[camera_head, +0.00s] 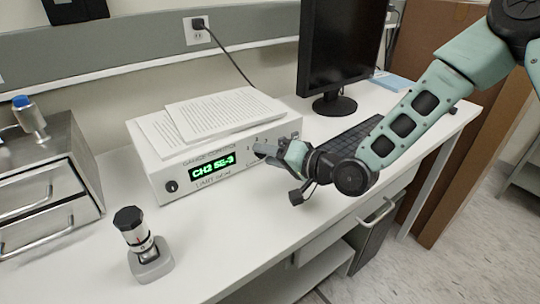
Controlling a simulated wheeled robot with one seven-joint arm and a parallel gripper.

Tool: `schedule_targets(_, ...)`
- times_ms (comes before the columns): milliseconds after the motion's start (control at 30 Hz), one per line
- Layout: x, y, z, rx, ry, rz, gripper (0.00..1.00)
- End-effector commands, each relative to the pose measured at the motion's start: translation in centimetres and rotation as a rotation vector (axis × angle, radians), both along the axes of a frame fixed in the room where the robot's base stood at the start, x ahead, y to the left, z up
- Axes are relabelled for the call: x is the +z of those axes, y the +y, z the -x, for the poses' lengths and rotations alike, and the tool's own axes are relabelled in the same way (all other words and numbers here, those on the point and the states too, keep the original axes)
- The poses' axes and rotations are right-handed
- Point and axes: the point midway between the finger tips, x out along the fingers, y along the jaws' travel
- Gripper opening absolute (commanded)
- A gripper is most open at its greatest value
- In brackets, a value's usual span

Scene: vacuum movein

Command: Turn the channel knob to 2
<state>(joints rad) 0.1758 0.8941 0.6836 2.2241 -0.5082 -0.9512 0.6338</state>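The white gauge controller box (220,148) stands on the bench. Its green display (212,171) reads what looks like "CH2 5E-3". A black round knob (171,186) is at the left end of its front panel, clear of my arm. My gripper (262,150) is at the right part of the front panel, with its fingertips at or very near the panel. The gripper hides that part of the panel, so the channel knob is not clearly seen. I cannot tell whether the fingers are open, shut or holding a knob.
Papers (225,113) lie on the box. A black and silver device (141,244) stands in front, left. A metal box with handles (45,185) is at the far left. A monitor (340,50) and keyboard (350,135) are behind my arm.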

Motion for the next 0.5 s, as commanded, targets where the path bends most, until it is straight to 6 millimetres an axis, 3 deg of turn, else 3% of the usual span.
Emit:
schedule_targets(267,0.1,-0.3,0.2,0.000,-0.001,0.001,0.49)
schedule_targets(500,0.8,-3.4,2.3,-0.004,-0.002,0.002,0.49)
